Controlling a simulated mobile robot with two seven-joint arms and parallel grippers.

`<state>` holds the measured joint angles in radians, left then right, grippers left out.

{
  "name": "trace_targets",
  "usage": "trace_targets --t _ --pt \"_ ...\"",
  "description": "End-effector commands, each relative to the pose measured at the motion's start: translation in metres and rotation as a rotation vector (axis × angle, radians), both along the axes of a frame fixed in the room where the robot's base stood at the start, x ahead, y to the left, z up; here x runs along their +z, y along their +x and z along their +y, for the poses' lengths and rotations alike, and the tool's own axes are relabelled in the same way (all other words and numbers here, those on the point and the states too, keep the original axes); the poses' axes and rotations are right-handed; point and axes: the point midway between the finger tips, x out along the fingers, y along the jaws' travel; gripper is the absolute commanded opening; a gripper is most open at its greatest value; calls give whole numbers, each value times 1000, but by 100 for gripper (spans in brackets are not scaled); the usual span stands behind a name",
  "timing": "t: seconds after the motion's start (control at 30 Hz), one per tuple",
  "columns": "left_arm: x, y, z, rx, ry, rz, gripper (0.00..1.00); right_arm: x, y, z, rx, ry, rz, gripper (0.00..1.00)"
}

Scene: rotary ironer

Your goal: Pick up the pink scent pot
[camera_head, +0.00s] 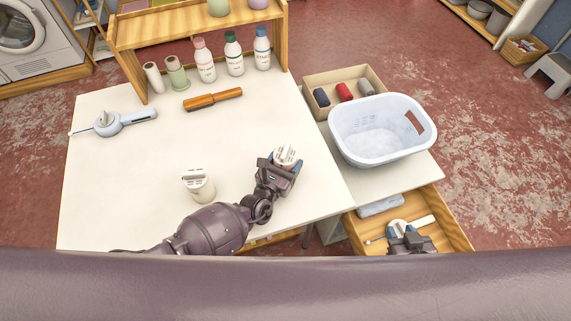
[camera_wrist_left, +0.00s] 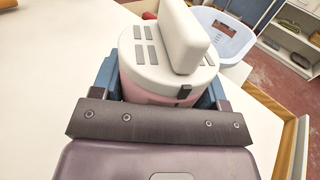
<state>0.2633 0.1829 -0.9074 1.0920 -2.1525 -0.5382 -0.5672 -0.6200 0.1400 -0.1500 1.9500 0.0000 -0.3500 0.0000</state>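The pink scent pot (camera_wrist_left: 160,97) has a pale pink body and a white slotted lid with a raised bar handle. In the head view its lid (camera_head: 287,154) shows over the right part of the white table. My left gripper (camera_head: 281,167) is around it, with a blue-tipped finger against each side of the body in the left wrist view. Whether the pot's base touches the table is hidden. My right gripper (camera_head: 411,237) is low over the open drawer at the bottom right, by a white round item; its finger opening is unclear.
A cream pot (camera_head: 198,186) stands left of my left forearm. A white basket (camera_head: 381,131) and a box of rolls (camera_head: 315,83) are at the right. A wooden roller (camera_head: 212,99), bottles (camera_head: 204,62) and a wooden shelf (camera_head: 125,35) are at the back. The table's middle is clear.

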Motion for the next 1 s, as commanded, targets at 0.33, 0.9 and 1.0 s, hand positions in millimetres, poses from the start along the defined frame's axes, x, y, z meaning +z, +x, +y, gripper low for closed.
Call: trace_targets --t 0.33,0.9,1.0 --pt "0 0 0 0 0 0 43 0 0 0 0 0 0 39" --pt "58 -1 0 2 -6 1 43 0 0 0 0 0 0 39" --pt "73 -1 0 3 -6 1 43 0 0 0 0 0 0 39"
